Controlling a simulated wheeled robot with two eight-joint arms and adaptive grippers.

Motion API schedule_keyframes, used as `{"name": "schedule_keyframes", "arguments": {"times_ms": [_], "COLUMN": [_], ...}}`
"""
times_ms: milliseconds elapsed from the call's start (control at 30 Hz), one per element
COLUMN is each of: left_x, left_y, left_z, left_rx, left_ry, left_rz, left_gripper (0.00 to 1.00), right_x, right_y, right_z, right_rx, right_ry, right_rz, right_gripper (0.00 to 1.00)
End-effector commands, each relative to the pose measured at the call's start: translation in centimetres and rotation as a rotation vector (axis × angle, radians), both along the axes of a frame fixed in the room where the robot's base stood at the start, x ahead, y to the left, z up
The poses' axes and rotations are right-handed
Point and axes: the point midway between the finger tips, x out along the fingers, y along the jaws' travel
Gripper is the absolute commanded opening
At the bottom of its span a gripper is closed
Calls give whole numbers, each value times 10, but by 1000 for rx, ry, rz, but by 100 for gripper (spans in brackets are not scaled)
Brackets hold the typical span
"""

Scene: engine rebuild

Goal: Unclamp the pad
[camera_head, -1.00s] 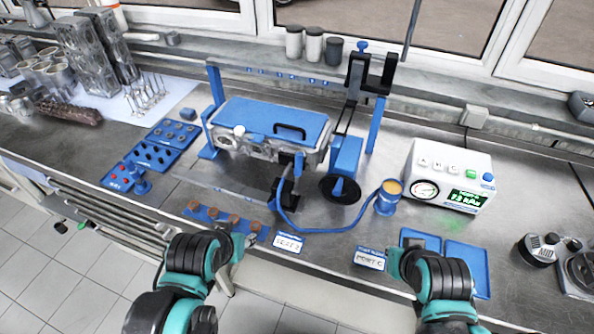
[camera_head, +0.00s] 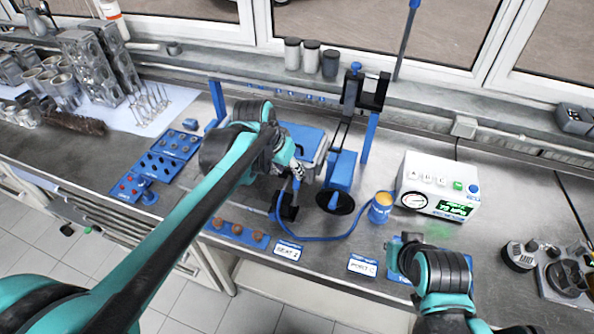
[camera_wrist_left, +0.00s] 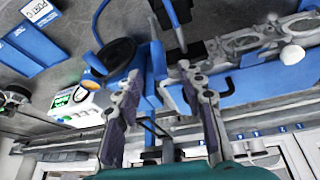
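The blue-covered engine head (camera_head: 305,138) sits in a blue frame, partly hidden by my left arm. A black block (camera_head: 289,211), possibly the pad, stands at its front right end with a blue hose beside it. A blue clamp-like block (camera_head: 341,169) stands to the right, above a black disc (camera_head: 334,203). My left gripper (camera_head: 297,168) is over the head's right end. In the left wrist view its fingers (camera_wrist_left: 163,105) are spread, with blue parts behind the gap; contact is unclear. My right gripper (camera_head: 396,258) is low at the front right; its fingers are unclear.
A tester box (camera_head: 440,187) with gauge and green display stands at the right. The blue hose (camera_head: 330,238) runs to a blue cup (camera_head: 381,207). Label cards (camera_head: 362,265) lie along the front edge. A black bracket (camera_head: 365,95) rises behind the clamp-like block.

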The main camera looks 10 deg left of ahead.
Motion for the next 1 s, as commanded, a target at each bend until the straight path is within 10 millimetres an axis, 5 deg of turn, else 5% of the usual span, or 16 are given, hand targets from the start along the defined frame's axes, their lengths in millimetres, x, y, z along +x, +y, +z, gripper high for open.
{"name": "schedule_keyframes", "arguments": {"times_ms": [600, 933, 1000], "left_x": [30, 31, 31], "left_y": [-19, -20, -20], "left_z": [-68, -72, -72], "left_rx": [-1, -1, -1], "left_ry": [6, 6, 6], "left_rz": [-15, -15, -15], "left_gripper": [39, 39, 26], "right_x": [0, 0, 0], "right_y": [0, 0, 0], "right_z": [-18, -18, -18], "right_rx": [0, 0, 0], "right_ry": [0, 0, 0], "right_rz": [0, 0, 0], "right_gripper": [0, 0, 0]}}
